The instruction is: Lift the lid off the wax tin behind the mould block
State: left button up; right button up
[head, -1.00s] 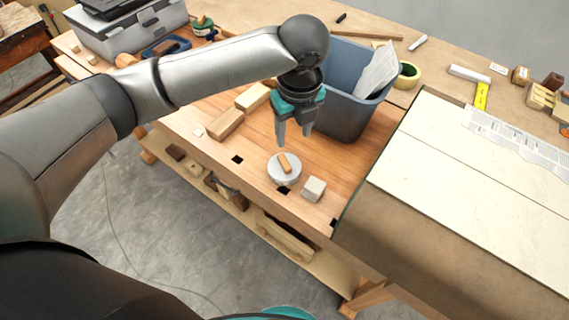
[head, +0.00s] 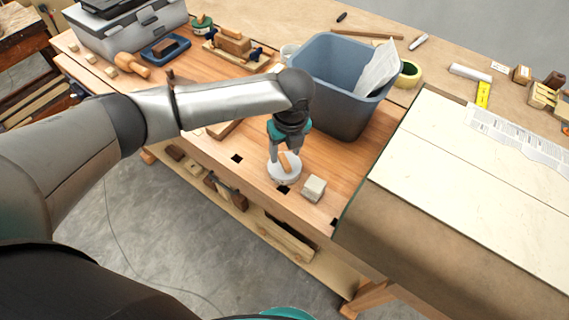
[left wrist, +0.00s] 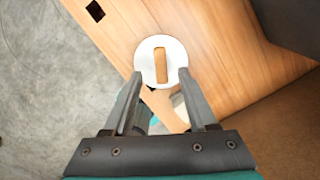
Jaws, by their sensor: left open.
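The wax tin (head: 284,179) is a low, round, pale tin on the wooden bench near its front edge. Its whitish lid (head: 273,170) has a wooden bar handle (head: 291,163) on top and appears seated on the tin. The lid also shows in the left wrist view (left wrist: 145,62). My left gripper (head: 284,157) is open just above the lid, fingers pointing down. In the left wrist view its fingertips lie on either side of the handle; contact is not clear. The large block with a pale top (head: 450,190), probably the mould block, is at the right. My right gripper is not shown.
A small pale block (head: 314,188) sits right beside the tin. A blue-grey bin (head: 337,95) with paper stands close behind my left gripper. Dark square holes (head: 237,158) mark the bench top. Tools and a grey case lie farther back at left.

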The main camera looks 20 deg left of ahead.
aim_at(284, 160)
pick_arm(q)
jog(key=f, duration=0.3)
jog(key=shift+w+a+f, duration=0.15)
jog(key=shift+w+f, duration=0.05)
jog(key=shift+w, duration=0.05)
grip_shut()
dwell(0.4)
